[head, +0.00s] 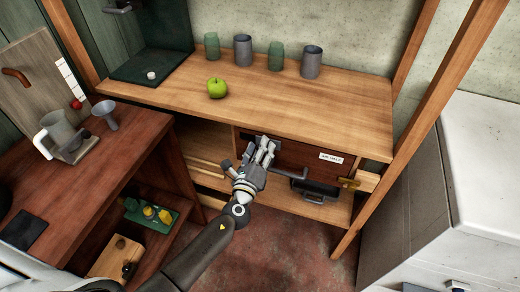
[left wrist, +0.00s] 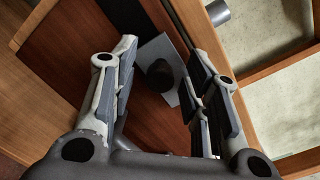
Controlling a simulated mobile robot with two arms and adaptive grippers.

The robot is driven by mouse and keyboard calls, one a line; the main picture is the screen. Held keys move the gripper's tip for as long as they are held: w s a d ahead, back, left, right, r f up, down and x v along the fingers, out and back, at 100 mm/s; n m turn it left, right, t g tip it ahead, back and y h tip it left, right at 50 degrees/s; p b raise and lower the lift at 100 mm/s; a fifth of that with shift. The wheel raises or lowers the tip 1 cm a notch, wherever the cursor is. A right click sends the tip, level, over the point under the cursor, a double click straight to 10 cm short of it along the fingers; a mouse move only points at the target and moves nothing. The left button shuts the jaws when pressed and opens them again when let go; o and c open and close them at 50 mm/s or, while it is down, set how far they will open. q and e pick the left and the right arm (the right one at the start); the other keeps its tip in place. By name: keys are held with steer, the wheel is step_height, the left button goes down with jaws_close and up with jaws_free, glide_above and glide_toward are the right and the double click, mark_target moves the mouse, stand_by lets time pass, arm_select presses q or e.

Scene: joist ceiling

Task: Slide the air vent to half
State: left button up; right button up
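My left gripper (head: 264,150) is in front of the brown wooden panel (head: 290,148) under the workbench. In the left wrist view its two fingers (left wrist: 160,95) are apart, with a gap between them. Behind that gap a grey plate (left wrist: 158,60) carries a dark round knob (left wrist: 160,76); no finger is seen closed on it. I cannot tell for sure whether this is the air vent. A dark bar handle (head: 290,176) shows beside the gripper in the head view, and the gripper hides part of the panel. My right gripper is not in view.
A green apple (head: 217,87) and several cups (head: 243,50) stand on the wooden bench (head: 320,112). A dark box (head: 315,190) and a brass latch (head: 350,183) are right of the gripper. A wooden post (head: 405,140) and a white cabinet (head: 485,130) bound the right side.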

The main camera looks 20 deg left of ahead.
mark_target(254, 139)
arm_select(q)
jaws_close()
steer(key=shift+a+b, duration=0.35)
steer(key=shift+a, duration=1.2)
jaws_free()
steer(key=shift+s, duration=0.15)
steer(key=s, duration=1.1)
steer(key=shift+s+d, duration=0.15)
steer(key=shift+s, duration=0.2)
